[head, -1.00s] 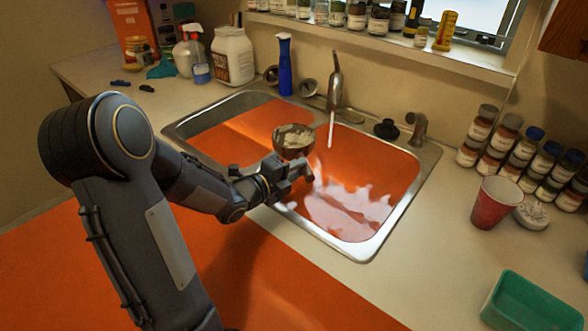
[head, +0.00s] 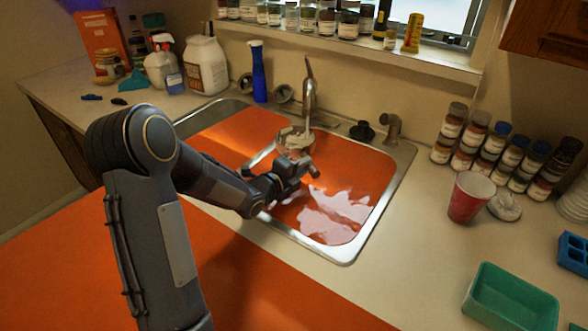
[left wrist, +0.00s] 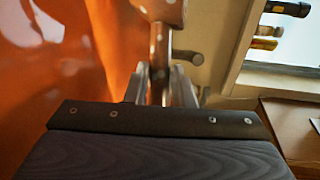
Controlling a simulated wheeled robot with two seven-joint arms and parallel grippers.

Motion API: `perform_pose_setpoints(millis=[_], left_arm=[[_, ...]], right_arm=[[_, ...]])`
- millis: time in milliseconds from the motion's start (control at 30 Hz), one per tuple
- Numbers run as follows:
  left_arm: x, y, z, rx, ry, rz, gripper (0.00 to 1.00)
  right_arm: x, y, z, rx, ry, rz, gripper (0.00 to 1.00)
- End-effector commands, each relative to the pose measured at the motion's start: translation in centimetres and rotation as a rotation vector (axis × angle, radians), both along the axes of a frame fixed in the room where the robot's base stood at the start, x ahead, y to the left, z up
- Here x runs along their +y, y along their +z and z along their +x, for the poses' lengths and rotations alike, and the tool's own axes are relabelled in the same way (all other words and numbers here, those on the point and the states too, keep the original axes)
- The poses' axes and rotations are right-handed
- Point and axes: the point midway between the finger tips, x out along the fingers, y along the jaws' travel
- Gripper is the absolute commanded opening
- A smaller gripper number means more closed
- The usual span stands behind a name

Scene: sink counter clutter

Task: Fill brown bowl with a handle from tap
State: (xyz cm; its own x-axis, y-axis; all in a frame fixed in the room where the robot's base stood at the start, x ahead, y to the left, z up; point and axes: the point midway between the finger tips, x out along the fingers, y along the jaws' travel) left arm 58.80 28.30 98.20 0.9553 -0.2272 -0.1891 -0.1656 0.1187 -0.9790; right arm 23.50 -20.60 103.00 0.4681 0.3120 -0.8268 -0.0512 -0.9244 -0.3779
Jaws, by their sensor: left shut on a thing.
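The brown bowl with a handle (head: 294,147) is over the right basin of the sink (head: 342,250), at the mouth of the metal tap (head: 309,98). Its inside looks pale, and I cannot tell how much water it holds. No separate stream shows below the tap; the bowl is where it would fall. My left gripper (head: 303,172) is shut on the bowl's handle and holds it above the basin floor. In the left wrist view the handle (left wrist: 160,62) stands between the fingers, with part of the bowl at the top edge. My right gripper is not in view.
A black stopper (head: 362,131) and a tap handle (head: 391,128) are right of the tap. A red cup (head: 469,196), jars and a green tray (head: 510,298) are on the right counter. The right basin's front is clear.

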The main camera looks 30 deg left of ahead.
Motion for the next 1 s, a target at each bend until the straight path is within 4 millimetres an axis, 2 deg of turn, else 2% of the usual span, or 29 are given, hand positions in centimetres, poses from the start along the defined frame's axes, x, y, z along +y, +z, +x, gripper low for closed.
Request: perform_pose_setpoints(millis=[33,200,500,1000], left_arm=[[-0.2,-0.3,0.5,-0.007,-0.002,0.002,0.00],[-0.8,-0.7,2.0,-0.007,-0.002,0.001,0.00],[-1.6,-1.1,4.1,-0.006,-0.002,0.001,0.00],[-1.8,-1.0,4.6,-0.005,-0.001,0.000,0.00]], right_arm=[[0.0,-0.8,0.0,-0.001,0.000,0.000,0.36],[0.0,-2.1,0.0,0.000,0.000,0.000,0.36],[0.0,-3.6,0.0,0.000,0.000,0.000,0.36],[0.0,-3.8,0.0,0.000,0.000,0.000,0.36]])
